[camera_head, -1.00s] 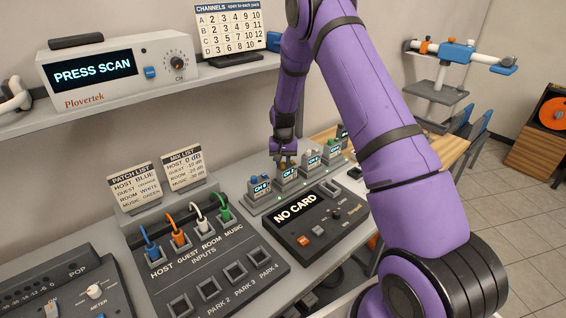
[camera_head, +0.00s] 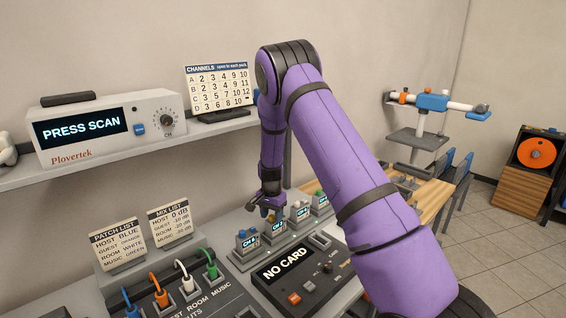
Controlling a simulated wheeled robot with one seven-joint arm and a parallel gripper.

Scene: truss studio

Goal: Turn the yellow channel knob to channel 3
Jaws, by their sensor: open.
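The yellow channel knob (camera_head: 271,217) is on the second pack from the left in a row of small grey packs with lit channel displays. Only a small part of the knob shows under my gripper. Its pack (camera_head: 273,230) has a small display, too small to read surely. My gripper (camera_head: 268,208) points down just above the knob, with its jaws open. I cannot tell whether the fingers are around the knob or only over it.
A blue-knobbed pack (camera_head: 247,243) stands to the left, a white-knobbed pack (camera_head: 300,213) and a green-knobbed pack (camera_head: 320,203) to the right. A NO CARD console (camera_head: 300,285) lies in front. A PRESS SCAN scanner (camera_head: 105,128) and a channels chart (camera_head: 217,88) stand on the shelf.

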